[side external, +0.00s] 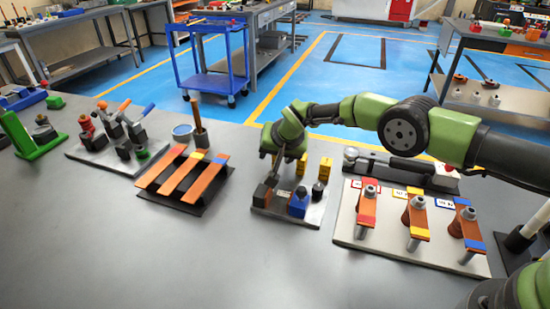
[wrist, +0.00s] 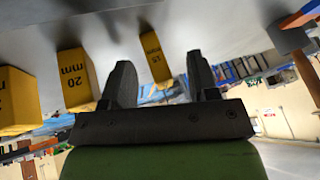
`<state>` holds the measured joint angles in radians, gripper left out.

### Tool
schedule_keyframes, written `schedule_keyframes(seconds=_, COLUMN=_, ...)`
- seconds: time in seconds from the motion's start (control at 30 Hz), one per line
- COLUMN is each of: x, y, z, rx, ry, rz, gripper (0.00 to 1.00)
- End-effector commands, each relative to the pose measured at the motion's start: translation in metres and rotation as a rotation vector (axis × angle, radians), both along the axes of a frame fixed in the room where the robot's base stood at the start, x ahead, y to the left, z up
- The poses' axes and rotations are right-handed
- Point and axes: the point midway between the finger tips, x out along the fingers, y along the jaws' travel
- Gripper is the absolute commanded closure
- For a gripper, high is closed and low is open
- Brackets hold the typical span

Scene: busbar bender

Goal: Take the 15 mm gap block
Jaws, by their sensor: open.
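In the wrist view the 15 mm gap block (wrist: 155,58) is a slim yellow block with a dark printed label. It shows between the two fingers of my gripper (wrist: 161,76), which are apart with nothing held. Whether it is within their reach is unclear. A wider yellow block marked 20 mm (wrist: 76,78) is to its left, with another yellow block (wrist: 16,98) at the left edge. In the side view my gripper (side external: 277,168) is low over the back left of a small metal plate (side external: 282,214). Two yellow blocks (side external: 301,164) (side external: 325,168) stand to its right; their labels cannot be read.
A blue-and-dark block (side external: 298,204) and dark pieces (side external: 261,195) stand on the same plate. A rack of copper bars (side external: 184,178) is to the left. A white board with copper pieces on posts (side external: 417,221) is to the right. The front of the table is clear.

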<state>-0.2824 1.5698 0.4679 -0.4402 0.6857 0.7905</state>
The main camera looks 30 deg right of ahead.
Motion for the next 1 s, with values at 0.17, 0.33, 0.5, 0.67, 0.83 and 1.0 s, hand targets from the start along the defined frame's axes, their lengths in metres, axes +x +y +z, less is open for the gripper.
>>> schedule_keyframes(seconds=0.17, x=0.000, y=0.000, z=-0.001, rx=0.000, ry=0.001, rz=0.000, gripper=0.46)
schedule_keyframes(seconds=0.33, x=0.000, y=0.000, z=-0.001, rx=0.000, ry=0.001, rz=0.000, gripper=0.53)
schedule_keyframes(seconds=0.5, x=0.000, y=0.000, z=-0.001, rx=0.000, ry=0.001, rz=0.000, gripper=0.92)
schedule_keyframes(seconds=0.67, x=0.000, y=0.000, z=-0.001, rx=0.000, ry=0.001, rz=0.000, gripper=1.00)
schedule_keyframes(seconds=0.83, x=0.000, y=0.000, z=-0.001, rx=0.000, ry=0.001, rz=0.000, gripper=1.00)
schedule_keyframes(seconds=1.0, x=0.001, y=0.000, z=0.012, rx=0.001, ry=0.000, rz=0.000, gripper=1.00)
